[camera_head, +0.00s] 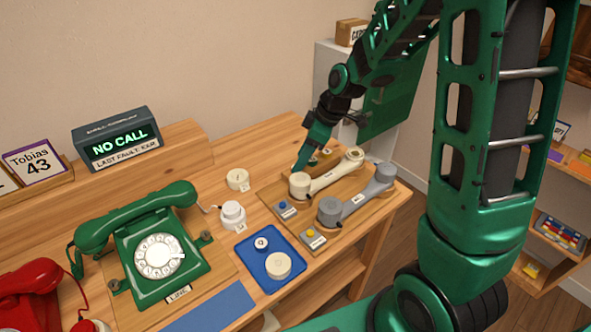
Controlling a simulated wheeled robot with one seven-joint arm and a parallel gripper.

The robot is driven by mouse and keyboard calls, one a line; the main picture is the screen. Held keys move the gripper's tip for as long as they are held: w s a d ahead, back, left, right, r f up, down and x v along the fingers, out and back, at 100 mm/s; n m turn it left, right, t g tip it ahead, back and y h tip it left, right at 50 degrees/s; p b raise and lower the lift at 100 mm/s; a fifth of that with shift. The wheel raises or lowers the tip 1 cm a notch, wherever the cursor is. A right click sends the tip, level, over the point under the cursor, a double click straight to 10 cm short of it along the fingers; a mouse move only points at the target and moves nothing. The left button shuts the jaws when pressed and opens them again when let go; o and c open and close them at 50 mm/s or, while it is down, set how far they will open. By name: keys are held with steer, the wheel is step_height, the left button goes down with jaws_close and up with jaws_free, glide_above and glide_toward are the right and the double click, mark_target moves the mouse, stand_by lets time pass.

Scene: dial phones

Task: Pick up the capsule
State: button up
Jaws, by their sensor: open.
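The frame does not make clear which part is the capsule. Several small round cream parts could be it: one on the blue tray (258,277), the larger disc (278,266), with a smaller round piece (261,243) behind it. A labelled cream disc (238,178) lies farther back on the table, and a white round piece with a tag (232,214) stands in front of it. My gripper (300,167) points down at the back of a wooden board, beside the round end of a cream handset (324,175). It is open; its fingertips are small and partly hidden.
A grey handset (357,194) lies on the wooden board, near two small boxes with coloured buttons. A green dial phone (147,243) and a red phone (34,295) stand at left. A "NO CALL" display (118,138) stands behind. A shelf (557,240) is at right.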

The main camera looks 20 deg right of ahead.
steer(key=shift+x, duration=1.2)
steer(key=c, duration=1)
steer(key=shift+c, duration=0.2)
steer(key=shift+r, duration=0.15)
